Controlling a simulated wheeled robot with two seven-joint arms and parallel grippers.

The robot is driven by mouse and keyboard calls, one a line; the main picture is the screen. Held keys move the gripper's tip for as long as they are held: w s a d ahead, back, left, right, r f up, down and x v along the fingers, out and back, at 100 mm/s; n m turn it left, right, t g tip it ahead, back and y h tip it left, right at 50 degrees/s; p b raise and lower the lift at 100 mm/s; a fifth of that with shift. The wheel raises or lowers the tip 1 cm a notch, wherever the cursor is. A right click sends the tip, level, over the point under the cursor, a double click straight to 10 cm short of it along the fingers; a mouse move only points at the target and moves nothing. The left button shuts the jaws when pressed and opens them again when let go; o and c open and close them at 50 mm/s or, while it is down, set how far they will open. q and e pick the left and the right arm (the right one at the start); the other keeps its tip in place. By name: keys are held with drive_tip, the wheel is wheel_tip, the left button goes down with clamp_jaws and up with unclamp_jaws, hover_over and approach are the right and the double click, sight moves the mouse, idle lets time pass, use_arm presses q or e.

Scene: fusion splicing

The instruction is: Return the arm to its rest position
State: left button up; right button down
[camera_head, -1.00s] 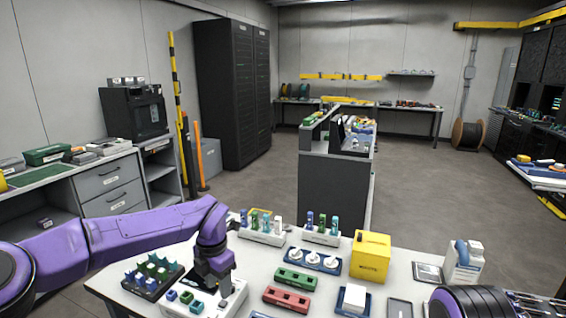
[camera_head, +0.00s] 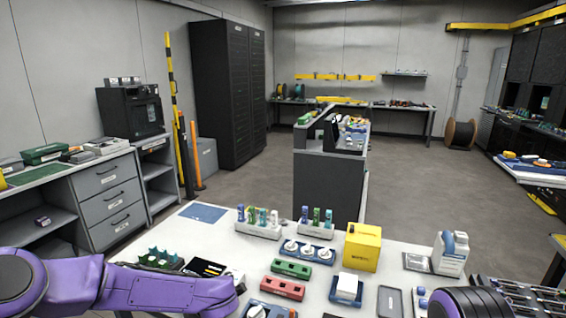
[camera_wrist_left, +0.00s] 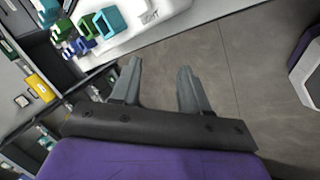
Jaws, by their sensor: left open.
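My left arm is purple and comes in from the left along the front edge of the white table (camera_head: 215,228) in the head view. Its gripper is hidden from the head view. In the left wrist view my left gripper (camera_wrist_left: 160,85) is open, with two grey fingers apart and nothing between them. Bare grey floor shows behind the fingers.
A grey drawer cabinet (camera_head: 113,200) stands at the left. Open floor lies beyond the table.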

use_arm(q)
drive_tip(key=s+a+f+m+t, duration=0.1)
drive_tip(key=s+f+m+t, duration=0.1)
drive_tip(key=s+f+m, duration=1)
drive_tip(key=s+a+f+m+g+h, duration=0.1)
drive_tip(key=s+a+f+m, duration=0.1)
drive_tip(key=s, duration=0.9)
drive_tip(key=s+a+f+m+g, duration=0.2)
drive_tip(key=s+a+f, duration=0.3)
drive_tip(key=s, duration=0.7)
drive_tip(key=shift+s+a+m+h+b, duration=0.15)
drive_tip(key=shift+a+m+h+b, duration=0.2)
drive_tip(key=shift+m, duration=0.25)
